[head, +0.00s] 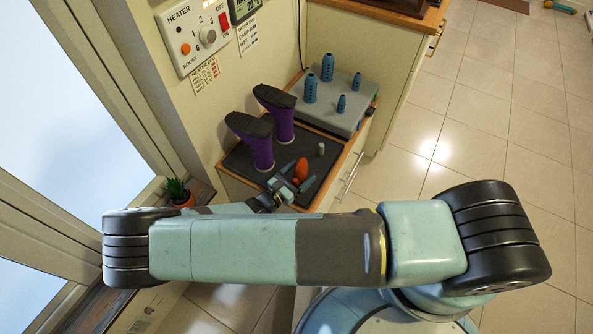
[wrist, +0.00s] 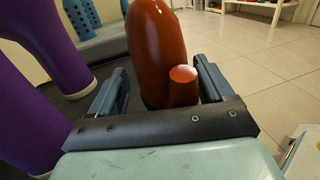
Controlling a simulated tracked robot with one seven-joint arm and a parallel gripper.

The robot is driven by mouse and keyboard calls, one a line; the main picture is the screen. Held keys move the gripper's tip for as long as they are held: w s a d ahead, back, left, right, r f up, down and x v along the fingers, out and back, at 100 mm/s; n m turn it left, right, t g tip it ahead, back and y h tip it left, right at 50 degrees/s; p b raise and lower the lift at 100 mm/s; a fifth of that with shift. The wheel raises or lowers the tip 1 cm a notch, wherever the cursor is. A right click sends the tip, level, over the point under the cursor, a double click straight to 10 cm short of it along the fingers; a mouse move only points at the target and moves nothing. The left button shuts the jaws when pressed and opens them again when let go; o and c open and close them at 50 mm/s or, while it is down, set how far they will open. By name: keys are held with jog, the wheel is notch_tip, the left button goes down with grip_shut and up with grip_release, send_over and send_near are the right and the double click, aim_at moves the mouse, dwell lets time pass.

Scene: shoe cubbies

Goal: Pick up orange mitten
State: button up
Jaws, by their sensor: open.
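The orange mitten (head: 300,170) stands upright on a dark mat (head: 318,160) on the cabinet top. In the wrist view the mitten (wrist: 156,50) rises between my two fingers, its thumb (wrist: 184,86) on the right side. My gripper (head: 297,175) is open, one finger on each side of the mitten. In the wrist view gaps show between my gripper (wrist: 162,82) and the mitten on both sides. The mitten's lower end is hidden behind my gripper's palm.
Purple boots (head: 259,150) stand upside down left of the mitten, close to my left finger. A small grey peg (head: 321,149) stands on the mat. Behind is a grey unit (head: 335,103) with blue perforated posts (head: 327,68). A potted plant (head: 178,192) is at left.

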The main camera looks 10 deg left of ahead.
jog(key=shift+c, duration=0.3)
jog(key=c, duration=1)
jog(key=shift+r, duration=0.15)
